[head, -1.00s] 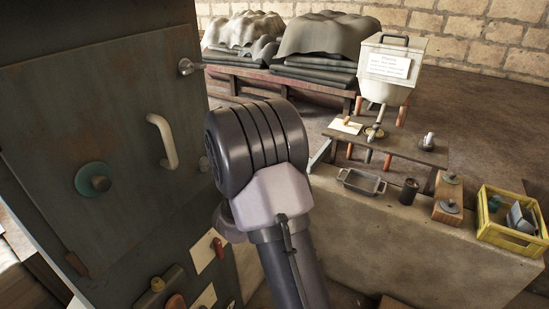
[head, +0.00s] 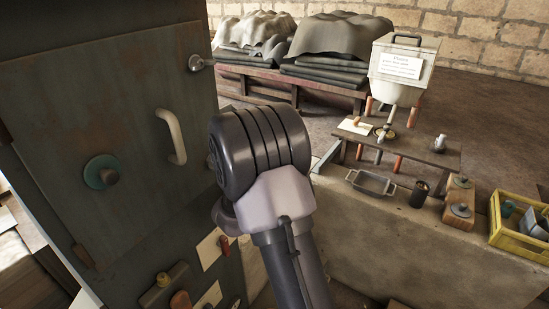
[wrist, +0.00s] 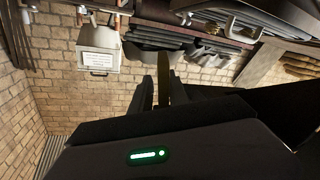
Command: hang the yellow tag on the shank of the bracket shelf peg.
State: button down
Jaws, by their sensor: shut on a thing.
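My gripper (wrist: 162,95) shows in the wrist view, its two dark fingers shut on a thin olive-yellow strip. This looks like the yellow tag (wrist: 163,68) seen edge-on. In the head view the fingers and the tag are hidden behind my own wrist. The small wooden shelf (head: 432,154) stands at the right in the head view. A pale metal peg-like piece (head: 383,132) shows on it near a yellowish round piece. I cannot tell surely whether this is the bracket shelf peg. My gripper is apart from the shelf.
A dark cabinet with a pale handle (head: 173,137) stands close on the left. A white hopper (head: 402,65) stands behind the shelf. A metal tray (head: 371,183), a dark cup (head: 419,194) and a yellow crate (head: 518,222) sit on the concrete ledge (head: 400,235).

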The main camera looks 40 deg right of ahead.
jog(key=c, duration=1.7)
grip_release()
jog(key=shift+w+a+r+t, duration=0.2)
jog(key=shift+w+r, duration=0.15)
jog(key=shift+r, duration=0.1)
jog(key=shift+w+a+r+t, duration=0.2)
jog(key=shift+w+r, duration=0.1)
jog(key=shift+r, duration=0.1)
jog(key=o, duration=0.5)
jog(key=shift+w+a+f, duration=0.2)
jog(key=shift+w+f, duration=0.05)
jog(key=shift+w, duration=0.3)
jog(key=shift+s, duration=0.1)
